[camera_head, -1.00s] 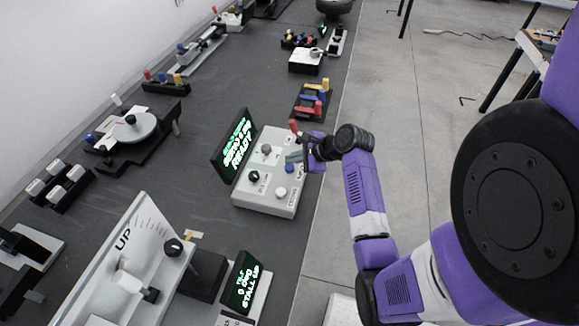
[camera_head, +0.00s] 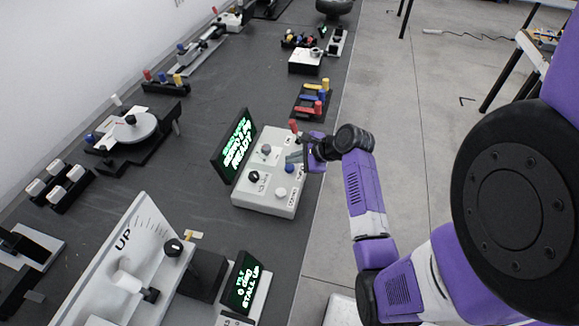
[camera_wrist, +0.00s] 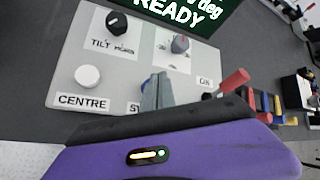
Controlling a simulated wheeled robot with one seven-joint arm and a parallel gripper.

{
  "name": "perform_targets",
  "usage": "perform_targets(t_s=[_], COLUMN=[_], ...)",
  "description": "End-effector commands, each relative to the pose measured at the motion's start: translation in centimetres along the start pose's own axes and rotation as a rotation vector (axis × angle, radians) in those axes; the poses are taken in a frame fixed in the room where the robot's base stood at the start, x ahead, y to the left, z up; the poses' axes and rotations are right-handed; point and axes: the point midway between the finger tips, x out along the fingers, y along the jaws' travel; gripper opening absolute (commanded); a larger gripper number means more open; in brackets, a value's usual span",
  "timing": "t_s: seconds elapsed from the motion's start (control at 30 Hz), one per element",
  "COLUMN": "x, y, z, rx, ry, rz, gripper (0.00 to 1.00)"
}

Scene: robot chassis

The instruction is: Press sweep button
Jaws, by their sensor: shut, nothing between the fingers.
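The control box (camera_head: 243,199) is a pale grey panel on the dark bench with several knobs and buttons. A blue button (camera_head: 289,168) sits on it beside my gripper (camera_head: 293,157). I cannot tell whether the fingers touch the button. A white button (camera_wrist: 87,76) labelled CENTRE is to the left.
A black knob (camera_wrist: 117,21) labelled TILT and a grey knob (camera_wrist: 180,44) stand on the panel. A red-tipped lever (camera_wrist: 234,80) is close right of the fingers. The screen (camera_head: 234,146) behind the panel reads READY. Other devices line the bench.

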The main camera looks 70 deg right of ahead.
Motion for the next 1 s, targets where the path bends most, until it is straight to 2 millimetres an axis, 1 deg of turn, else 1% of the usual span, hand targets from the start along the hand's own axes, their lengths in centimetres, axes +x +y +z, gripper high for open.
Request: perform_targets(t_s=[0.47,0.8,1.0], x=[0.01,0.57,0.58], y=[0.01,0.42,0.42], z=[0.0,-0.36,-0.41], rx=[0.0,0.0,0.0], ry=[0.0,-0.001,0.0], rz=[0.0,0.001,0.0], gripper=[0.0,0.0,0.0])
